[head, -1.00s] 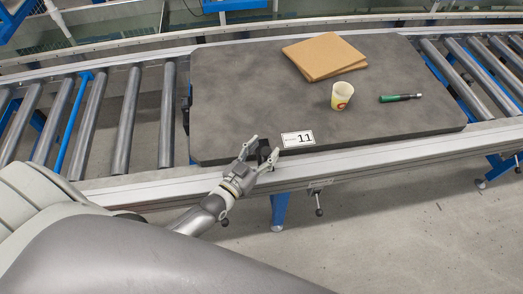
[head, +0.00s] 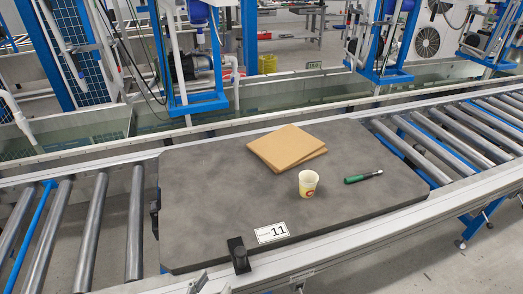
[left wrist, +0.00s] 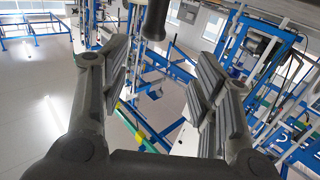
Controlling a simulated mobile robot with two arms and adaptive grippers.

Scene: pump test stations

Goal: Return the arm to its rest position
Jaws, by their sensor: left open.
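My left gripper (left wrist: 160,62) is open in the left wrist view, with nothing between its fingers. In the head view only a little of the left gripper (head: 203,284) shows at the bottom edge, in front of the conveyor rail and below the dark board (head: 200,215). The rest of that arm is out of the head view. My right gripper is not in view.
On the board are brown cardboard sheets (head: 287,148), an upright paper cup (head: 308,184), a green-handled tool (head: 362,177) and a label marked 11 (head: 272,232). Conveyor rollers (head: 92,232) flank the board. Blue pump stations (head: 195,90) stand behind.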

